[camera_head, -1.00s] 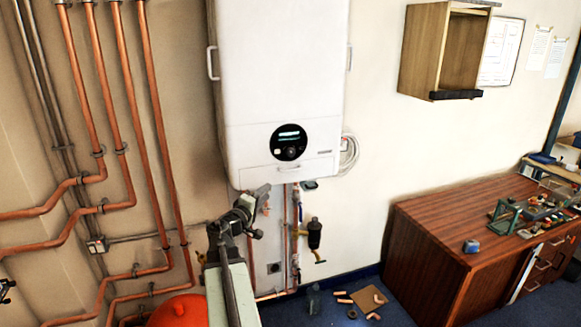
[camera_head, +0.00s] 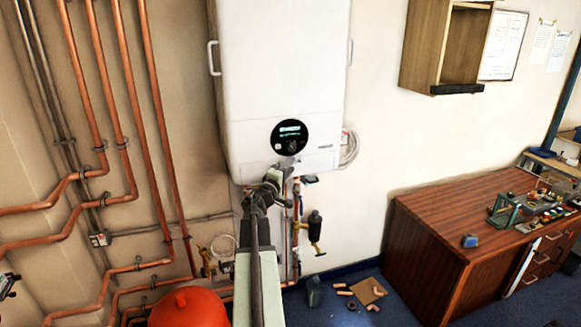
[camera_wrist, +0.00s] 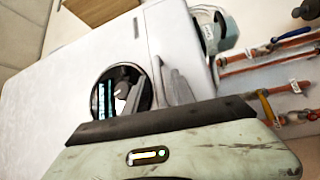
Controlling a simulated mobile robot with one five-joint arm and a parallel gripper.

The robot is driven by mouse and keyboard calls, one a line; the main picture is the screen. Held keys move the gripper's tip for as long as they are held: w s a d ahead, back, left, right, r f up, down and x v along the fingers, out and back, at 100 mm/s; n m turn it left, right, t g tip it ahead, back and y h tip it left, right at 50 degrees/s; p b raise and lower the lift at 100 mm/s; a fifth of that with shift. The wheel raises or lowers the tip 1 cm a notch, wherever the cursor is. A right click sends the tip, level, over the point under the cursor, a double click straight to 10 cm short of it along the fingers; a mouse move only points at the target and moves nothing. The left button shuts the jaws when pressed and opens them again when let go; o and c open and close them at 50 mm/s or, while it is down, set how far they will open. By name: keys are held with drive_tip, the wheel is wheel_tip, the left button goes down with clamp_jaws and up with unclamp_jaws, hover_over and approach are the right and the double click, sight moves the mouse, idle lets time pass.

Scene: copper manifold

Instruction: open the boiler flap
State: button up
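The white wall boiler (camera_head: 275,80) has a round black display (camera_head: 289,136). Below it is the flap (camera_head: 318,159), a white panel along the bottom front that looks shut. My gripper (camera_head: 284,168) is at the flap's lower middle and covers its handle area in the head view. The wrist view shows the boiler turned sideways, with the flap (camera_wrist: 176,32) between the display (camera_wrist: 122,94) and the boiler's lower edge. A grey-white shape, perhaps the handle, shows just beyond my gripper's dark edge. Contact and finger opening cannot be made out.
Copper pipes (camera_head: 122,150) run along the left wall. Valves and a dark filter (camera_head: 315,227) hang below the boiler. A red vessel (camera_head: 188,307) stands low in front. A wooden bench (camera_head: 430,240) is at the right, with pipe pieces (camera_head: 368,291) on the floor.

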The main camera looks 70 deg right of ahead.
clamp_jaws()
idle(1.3)
